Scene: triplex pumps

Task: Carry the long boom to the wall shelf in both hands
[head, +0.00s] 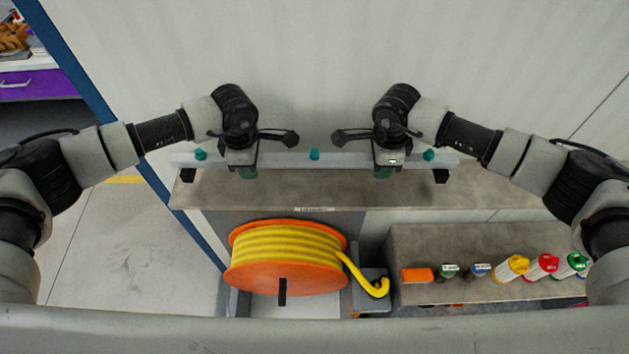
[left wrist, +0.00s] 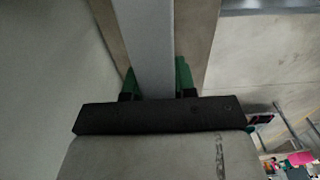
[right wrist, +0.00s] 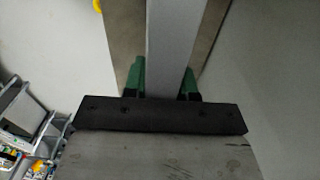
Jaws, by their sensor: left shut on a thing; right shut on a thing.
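The long boom (head: 318,158) is a light grey bar with teal knobs along it and dark end pieces. It lies level across the head view, over or on the brown-grey wall shelf (head: 320,190); I cannot tell whether it touches. My left gripper (head: 247,170) is shut on the boom left of its middle, and my right gripper (head: 385,170) is shut on it right of its middle. In the left wrist view the boom (left wrist: 145,45) runs between green fingertips. In the right wrist view the boom (right wrist: 170,45) does the same.
An orange reel (head: 285,278) with yellow hose stands below the shelf. A lower grey ledge (head: 440,240) at right holds several coloured bottles and an orange block (head: 417,275). A blue post (head: 80,60) stands at left, with open floor (head: 130,250) beyond it. The pale wall (head: 320,60) is close behind.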

